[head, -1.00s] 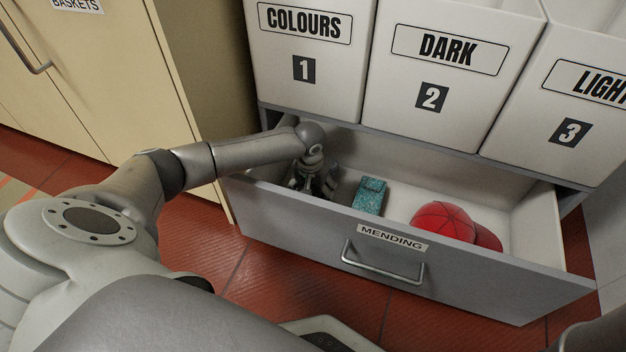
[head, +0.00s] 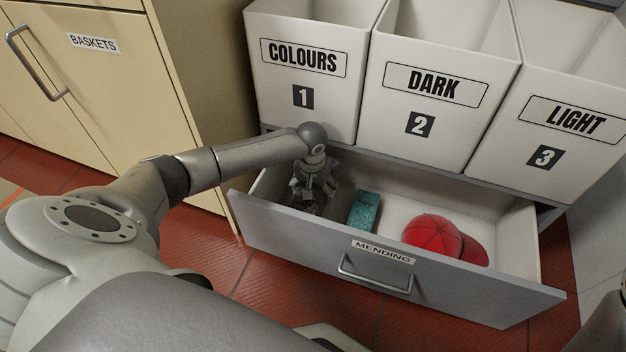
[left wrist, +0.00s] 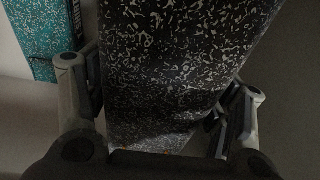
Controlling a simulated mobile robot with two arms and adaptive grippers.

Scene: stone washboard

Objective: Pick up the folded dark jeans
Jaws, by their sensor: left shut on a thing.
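The dark jeans (left wrist: 170,65) appear in the left wrist view as a black, white-speckled slab between my fingers. My left gripper (left wrist: 165,105) is shut on them, one finger on each side. In the head view my left gripper (head: 313,190) points down into the left end of the open drawer. There the jeans are mostly hidden by the gripper and the drawer front, and I cannot tell whether they are clear of the drawer floor. My right gripper is not in view.
The grey drawer (head: 400,262) labelled MENDING is open. Inside, a teal speckled thing (head: 364,210) lies just right of the gripper, and a red cap (head: 432,236) lies further right. White bins marked COLOURS (head: 303,70), DARK (head: 435,100) and LIGHT (head: 560,130) stand above. A cream cabinet (head: 110,90) is at left.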

